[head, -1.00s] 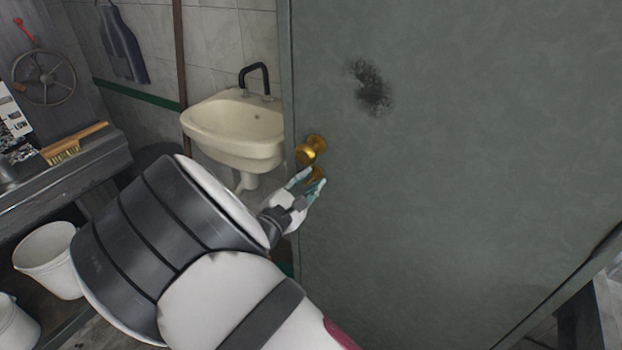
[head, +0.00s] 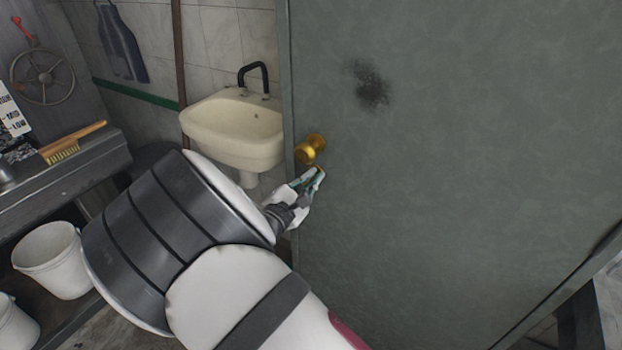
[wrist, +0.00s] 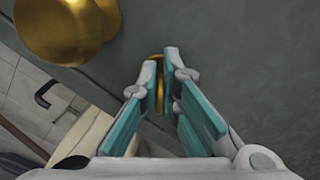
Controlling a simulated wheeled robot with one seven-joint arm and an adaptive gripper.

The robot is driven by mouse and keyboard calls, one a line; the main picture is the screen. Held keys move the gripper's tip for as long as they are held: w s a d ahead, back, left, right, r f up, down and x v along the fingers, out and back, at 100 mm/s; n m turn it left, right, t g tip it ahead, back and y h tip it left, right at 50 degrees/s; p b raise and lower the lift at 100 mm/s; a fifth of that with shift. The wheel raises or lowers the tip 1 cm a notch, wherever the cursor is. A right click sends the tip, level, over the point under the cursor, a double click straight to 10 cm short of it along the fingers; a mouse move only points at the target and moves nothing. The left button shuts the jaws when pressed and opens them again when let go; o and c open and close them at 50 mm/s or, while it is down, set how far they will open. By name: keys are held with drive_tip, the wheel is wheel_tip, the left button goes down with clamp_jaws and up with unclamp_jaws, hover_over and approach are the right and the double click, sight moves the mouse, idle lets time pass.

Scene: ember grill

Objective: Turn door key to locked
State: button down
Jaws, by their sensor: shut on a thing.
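The grey-green door (head: 450,150) fills the right half of the head view. A round brass knob (head: 311,149) stands out near its left edge; it also shows large at the upper left of the wrist view (wrist: 65,25). Just below the knob is the brass door key (wrist: 159,85), mostly hidden by the fingers. Only a thin strip of it shows between the fingertips in the wrist view. My gripper (head: 318,174) is at the key, its teal-padded fingers (wrist: 160,85) shut on it from both sides. The key's exact turn angle is hard to tell.
A cream sink (head: 235,130) with a black tap stands left of the door edge. A counter (head: 70,180) with a brush (head: 75,142) is at far left, and a white bucket (head: 50,260) sits below it. The door face right of my gripper is clear.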

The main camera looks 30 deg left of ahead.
drive_tip(key=m+b, duration=0.5)
drive_tip(key=shift+w+f, duration=0.1)
drive_tip(key=shift+f, duration=0.2)
drive_tip(key=shift+d+m+b, duration=0.1)
drive_tip(key=shift+m+b, duration=0.9)
drive_tip(key=shift+b, duration=0.2)
drive_tip(key=shift+m+b, duration=0.7)
drive_tip(key=shift+b, duration=0.15)
drive_tip(key=c, duration=1.8)
unclamp_jaws()
drive_tip(key=s, duration=1.2)
drive_tip(key=shift+s+a, duration=0.15)
drive_tip(key=shift+a, duration=0.25)
